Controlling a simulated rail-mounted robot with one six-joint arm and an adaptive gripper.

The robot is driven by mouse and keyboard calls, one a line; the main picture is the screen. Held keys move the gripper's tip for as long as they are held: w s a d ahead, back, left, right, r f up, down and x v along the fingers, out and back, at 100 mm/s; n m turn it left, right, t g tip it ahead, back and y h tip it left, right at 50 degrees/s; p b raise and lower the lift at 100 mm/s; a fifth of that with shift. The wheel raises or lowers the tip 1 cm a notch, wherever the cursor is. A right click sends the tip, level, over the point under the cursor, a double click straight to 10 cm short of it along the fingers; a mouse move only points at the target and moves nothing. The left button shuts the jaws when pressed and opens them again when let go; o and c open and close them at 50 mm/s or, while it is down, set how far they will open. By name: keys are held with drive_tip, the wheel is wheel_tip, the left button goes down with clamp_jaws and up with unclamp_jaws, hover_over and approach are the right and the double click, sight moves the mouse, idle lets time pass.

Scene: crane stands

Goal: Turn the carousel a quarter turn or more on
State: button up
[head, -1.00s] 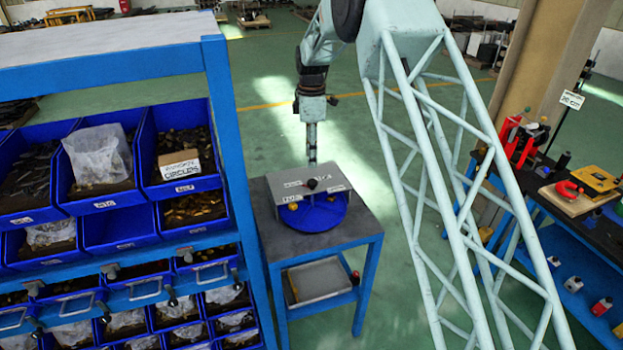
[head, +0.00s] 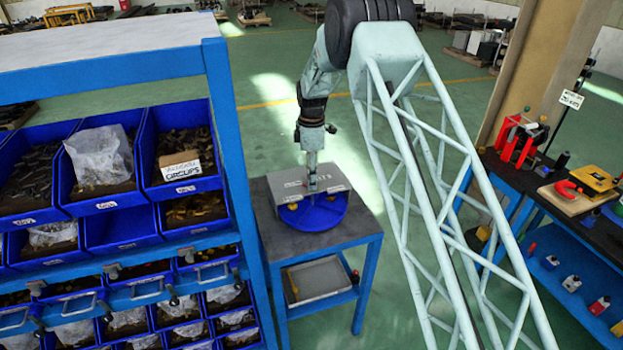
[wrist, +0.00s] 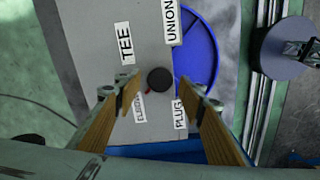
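The carousel is a round blue tray (head: 325,214) on a small table, partly under a grey box-like cover (head: 288,186). In the wrist view, the cover (wrist: 85,60) carries labels reading TEE, UNION, PLUG and one that looks like ELBOW. The blue tray (wrist: 203,45) shows beyond its edge. A round black knob (wrist: 160,80) stands on the cover. My gripper (wrist: 156,96) is open, its two fingers apart on either side of the knob in this view. Contact is not visible. In the head view my gripper (head: 312,184) is over the cover and hides the knob.
The small table (head: 350,236) has a grey bin (head: 320,278) on its lower shelf. A blue rack (head: 232,150) of part bins stands close on the left. A workbench (head: 535,205) with tools is at the right. Green floor lies open behind.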

drive_tip(key=shift+c, duration=0.9)
drive_tip(key=c, duration=1)
